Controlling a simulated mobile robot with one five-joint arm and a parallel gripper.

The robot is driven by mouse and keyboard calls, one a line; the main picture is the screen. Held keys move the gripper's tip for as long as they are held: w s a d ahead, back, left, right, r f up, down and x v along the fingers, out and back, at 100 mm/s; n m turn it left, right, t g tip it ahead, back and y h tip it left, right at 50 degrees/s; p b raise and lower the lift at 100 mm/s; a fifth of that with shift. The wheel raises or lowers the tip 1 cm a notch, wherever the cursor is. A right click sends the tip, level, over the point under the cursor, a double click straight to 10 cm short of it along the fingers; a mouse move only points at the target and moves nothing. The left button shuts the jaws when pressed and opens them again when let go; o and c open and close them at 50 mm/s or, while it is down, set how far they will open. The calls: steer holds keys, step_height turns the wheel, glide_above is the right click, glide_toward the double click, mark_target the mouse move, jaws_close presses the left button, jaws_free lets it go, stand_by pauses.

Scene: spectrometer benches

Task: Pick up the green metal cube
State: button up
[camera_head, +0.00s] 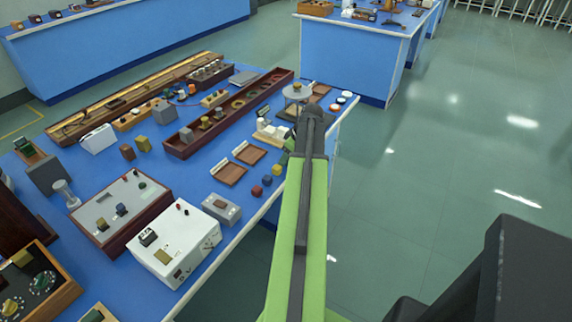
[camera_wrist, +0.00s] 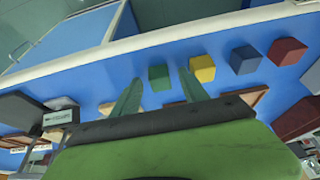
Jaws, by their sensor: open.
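The green cube (camera_wrist: 159,77) sits on the blue bench top in the wrist view, at the left end of a row of small cubes. My gripper (camera_wrist: 159,80) is open and empty, with its two greenish fingers spread. The green cube shows in the gap between the fingertips, beyond them; I cannot tell the height left between them. A yellow cube (camera_wrist: 202,68) sits close beside it, just right of the right finger. In the head view my arm reaches out over the bench edge near this row, and the fingers are not clear there.
A blue cube (camera_wrist: 245,59) and a red cube (camera_wrist: 287,50) continue the row. Wooden trays (camera_head: 228,172), a grey box (camera_head: 222,208) and a white instrument (camera_head: 175,243) stand nearby. The bench's pale front edge (camera_wrist: 130,43) runs close to the cubes. Open floor lies right.

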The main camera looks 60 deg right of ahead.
jaws_close()
stand_by(0.3)
steer(key=shift+r+p, duration=0.65)
step_height(320, 180, up, 4)
steer(key=p, duration=0.4)
steer(key=s+d+r+p, duration=0.2)
steer(key=s+r+p, duration=0.3)
steer(key=s, duration=0.6)
steer(key=shift+s+d+r+p, duration=0.15)
steer(key=shift+r+p, duration=0.2)
